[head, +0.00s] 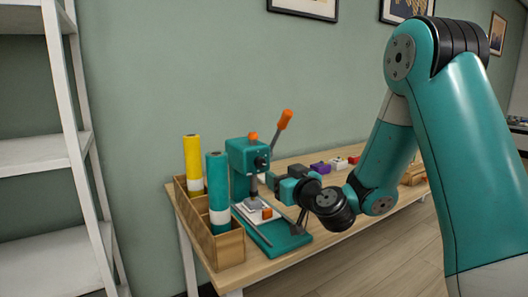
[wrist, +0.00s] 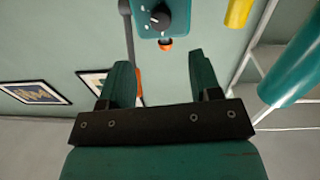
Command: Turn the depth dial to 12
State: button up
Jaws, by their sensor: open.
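The teal drill press (head: 243,168) stands on the wooden bench. Its black round depth dial (head: 261,162) faces my arm. In the wrist view the dial (wrist: 160,17) is at the top middle, on the teal press head, with white marks around it; the numbers are too small to read. My gripper (head: 272,181) is beside the press head, a little below the dial. In the wrist view the gripper (wrist: 162,78) has its two teal fingers spread, with nothing between them. The dial lies beyond the fingertips, apart from them.
A wooden box (head: 226,246) holding yellow (head: 193,158) and teal (head: 217,180) rolls stands left of the press. An orange-tipped lever (head: 285,120) rises at the press's right. Small coloured items lie farther along the bench (head: 290,262). A white shelf (head: 45,155) is at left.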

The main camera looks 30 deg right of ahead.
aim_at(262, 163)
jog(key=w+p, duration=0.2)
jog(key=p, duration=0.1)
jog(key=w+p, duration=0.6)
jog(key=shift+a+r, duration=0.15)
jog(key=shift+r, duration=0.2)
jog(key=shift+w+f+p, duration=0.1)
jog(key=shift+w+p, duration=0.4)
jog(key=shift+p, duration=0.25)
jog(key=shift+w+f, duration=0.2)
jog(key=shift+w, duration=0.05)
jog(key=c, duration=0.9)
